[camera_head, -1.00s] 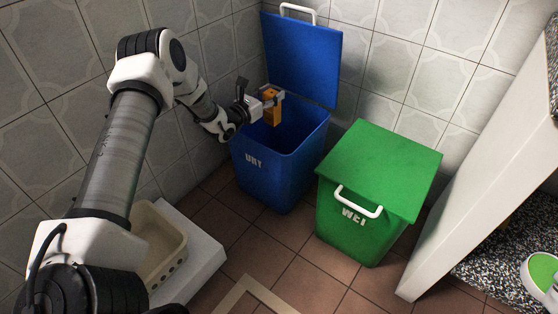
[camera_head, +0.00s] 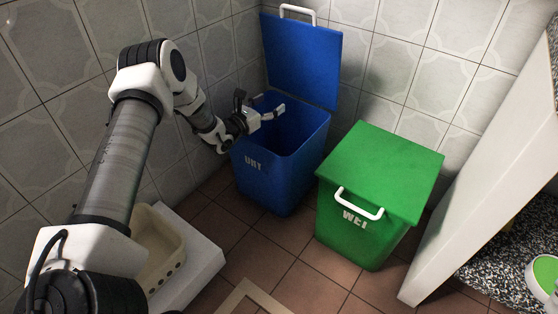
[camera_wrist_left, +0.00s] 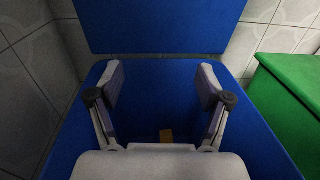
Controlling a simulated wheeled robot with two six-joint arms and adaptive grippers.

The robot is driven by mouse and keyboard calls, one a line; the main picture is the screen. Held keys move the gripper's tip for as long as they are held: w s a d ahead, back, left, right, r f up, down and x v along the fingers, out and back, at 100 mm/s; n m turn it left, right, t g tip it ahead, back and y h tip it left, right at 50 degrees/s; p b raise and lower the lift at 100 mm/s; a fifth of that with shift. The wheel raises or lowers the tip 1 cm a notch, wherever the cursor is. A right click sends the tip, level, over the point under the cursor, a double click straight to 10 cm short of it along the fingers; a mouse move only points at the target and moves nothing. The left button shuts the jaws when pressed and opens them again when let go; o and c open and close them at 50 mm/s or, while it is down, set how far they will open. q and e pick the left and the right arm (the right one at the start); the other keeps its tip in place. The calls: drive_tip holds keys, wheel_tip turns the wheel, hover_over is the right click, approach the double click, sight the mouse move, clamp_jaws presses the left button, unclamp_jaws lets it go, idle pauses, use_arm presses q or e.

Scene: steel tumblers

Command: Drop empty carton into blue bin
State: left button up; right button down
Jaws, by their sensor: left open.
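The blue bin (camera_head: 280,160) stands against the tiled wall with its lid (camera_head: 301,60) raised. My left gripper (camera_head: 270,105) is open over the bin's mouth, with nothing between its fingers. In the left wrist view the spread fingers (camera_wrist_left: 160,90) frame the bin's dark inside. A small part of the orange-brown carton (camera_wrist_left: 166,135) shows low inside the bin, beyond the gripper; the rest of it is hidden. My right gripper is in neither view.
A green bin (camera_head: 380,180) with a shut lid stands right of the blue bin and also shows in the left wrist view (camera_wrist_left: 290,95). A beige basket (camera_head: 160,245) sits on a white ledge at the lower left. A white panel (camera_head: 480,170) stands at the right.

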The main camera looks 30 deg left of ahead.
use_arm(q)
drive_tip(key=s, duration=0.3)
drive_tip(key=s+a, duration=0.1)
drive_tip(key=s, duration=0.7)
drive_tip(key=shift+a, duration=0.3)
